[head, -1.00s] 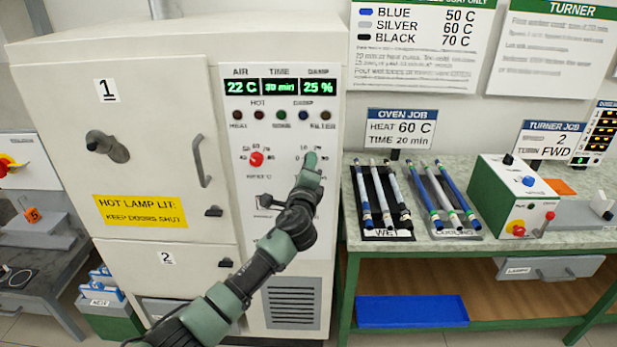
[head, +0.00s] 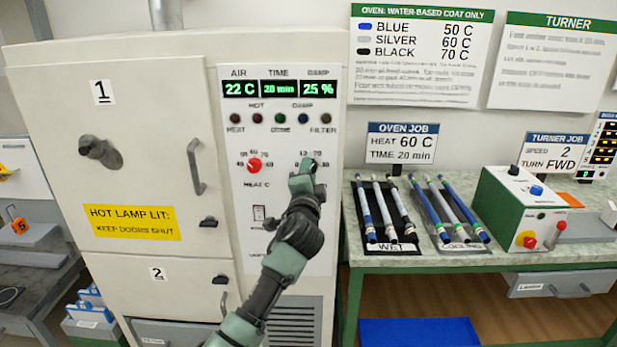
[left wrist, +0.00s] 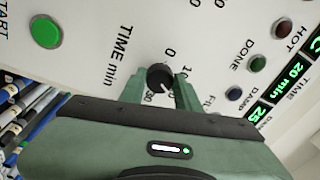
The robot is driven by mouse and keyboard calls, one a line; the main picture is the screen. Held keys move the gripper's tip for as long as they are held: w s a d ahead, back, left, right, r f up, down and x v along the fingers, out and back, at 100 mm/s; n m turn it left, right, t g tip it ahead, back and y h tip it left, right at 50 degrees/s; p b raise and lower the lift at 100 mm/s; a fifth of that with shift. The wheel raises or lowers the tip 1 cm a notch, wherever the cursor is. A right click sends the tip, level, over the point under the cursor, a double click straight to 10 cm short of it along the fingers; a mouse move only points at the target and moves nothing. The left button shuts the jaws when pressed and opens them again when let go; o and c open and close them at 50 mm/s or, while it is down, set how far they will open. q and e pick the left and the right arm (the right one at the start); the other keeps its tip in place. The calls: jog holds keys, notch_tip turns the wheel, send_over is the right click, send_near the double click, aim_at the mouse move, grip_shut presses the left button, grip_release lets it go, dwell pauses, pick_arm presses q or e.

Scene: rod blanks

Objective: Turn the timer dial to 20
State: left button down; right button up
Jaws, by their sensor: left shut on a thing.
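In the head view my left gripper (head: 304,172) covers the dial. The green time display (head: 279,88) reads 20 min, and it also shows in the left wrist view (left wrist: 294,73). My right gripper is in neither view.
A green START button (left wrist: 46,32) shows in the wrist view. The oven job card (head: 400,146) reads HEAT 60 C, TIME 20 min. Rods lie on the bench at right.

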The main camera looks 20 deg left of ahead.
pick_arm(q)
jog(key=shift+f, duration=0.1)
dwell(0.3)
jog(key=c, duration=1)
grip_release()
jog(key=shift+s, duration=0.1)
jog(key=b+v, duration=0.1)
jog(key=v, duration=0.6)
jog(key=shift+s, duration=0.3)
